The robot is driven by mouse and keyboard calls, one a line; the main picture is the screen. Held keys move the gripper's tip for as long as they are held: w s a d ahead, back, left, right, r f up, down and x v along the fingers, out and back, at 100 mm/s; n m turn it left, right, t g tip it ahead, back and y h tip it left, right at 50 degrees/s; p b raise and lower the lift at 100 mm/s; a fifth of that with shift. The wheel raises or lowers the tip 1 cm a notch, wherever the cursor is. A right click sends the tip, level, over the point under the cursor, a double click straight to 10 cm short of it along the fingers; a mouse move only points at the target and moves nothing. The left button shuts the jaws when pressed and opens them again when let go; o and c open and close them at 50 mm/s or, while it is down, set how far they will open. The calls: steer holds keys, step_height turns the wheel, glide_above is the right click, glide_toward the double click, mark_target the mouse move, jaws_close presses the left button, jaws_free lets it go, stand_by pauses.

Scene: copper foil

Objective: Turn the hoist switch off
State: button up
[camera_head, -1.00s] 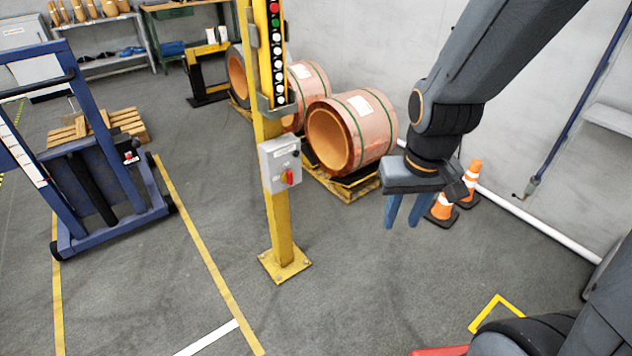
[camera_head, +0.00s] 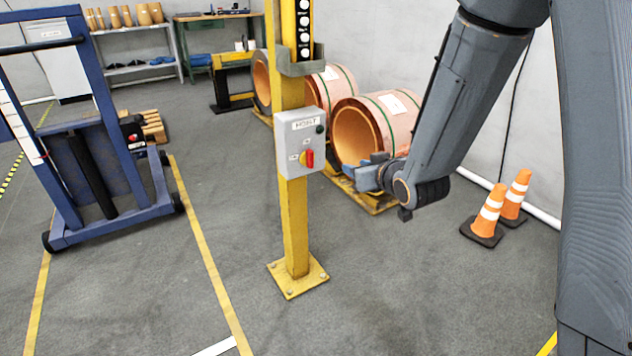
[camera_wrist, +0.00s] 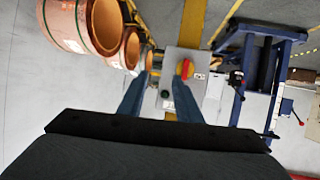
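The hoist switch is a red handle on a yellow round base (camera_head: 308,158), on the front of a grey box (camera_head: 287,125) labelled HOIST, fixed to a yellow post (camera_head: 293,225). The red handle stands about upright in the head view. A dark round button (camera_head: 320,129) sits above it. My gripper (camera_head: 362,173) is to the right of the box, apart from it. In the wrist view my two blue fingers (camera_wrist: 158,85) are spread with nothing between them touching. The box (camera_wrist: 180,90) and red handle (camera_wrist: 184,69) show beyond them.
Copper foil coils (camera_head: 375,130) lie on pallets behind my gripper. Two orange cones (camera_head: 488,215) stand at the right by the wall. A blue lift frame (camera_head: 110,190) stands at the left. The floor in front of the post is clear.

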mark_target(312, 161)
steer(key=shift+w+a+f+n+t+y+b, duration=0.4)
steer(key=shift+w+a+f+y+b, duration=0.5)
steer(key=shift+w+a+b, duration=0.95)
steer(key=shift+w+a+f+n+t+y+b, duration=0.25)
steer(key=shift+w+a+f+t+y+b, duration=0.5)
steer(key=shift+w+a+b, duration=1.05)
steer(key=shift+w+a+f+n+t+y+b, duration=0.3)
steer(key=shift+w+a+f+y+b, duration=0.55)
steer(key=shift+w+a+f+b, duration=0.9)
steer(key=shift+s+a+r+p, duration=0.15)
steer(key=shift+a+r+p, duration=0.2)
steer(key=shift+r, duration=0.2)
jaws_close()
